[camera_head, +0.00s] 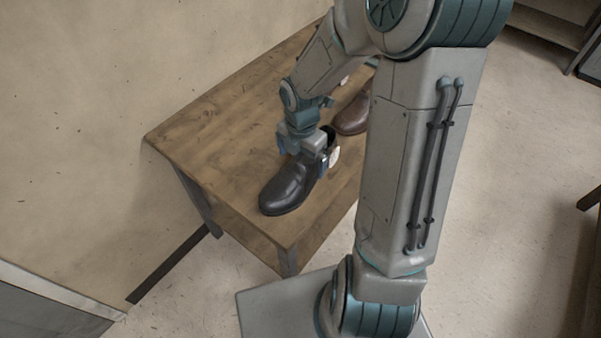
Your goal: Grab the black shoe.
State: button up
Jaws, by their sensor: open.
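The black shoe (287,190) stands upright on the wooden table, its toe pointing to the lower left, near the table's front end. My gripper (322,160) is over the heel half of the shoe and hides part of its opening. The jaws are open. One pale fingertip shows on the right side of the shoe; the other finger is mostly hidden, so I cannot tell whether either touches the shoe.
The wooden table (205,130) stands along a beige wall, and its left part is bare. A brown shoe (352,115) sits behind the black one, partly hidden by my arm. A shelf (548,25) stands at the upper right.

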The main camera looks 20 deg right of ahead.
jog(key=shift+s+f+b, duration=0.1)
jog(key=shift+f+b, duration=0.35)
jog(key=shift+f, duration=2.3)
jog(key=c, duration=1.2)
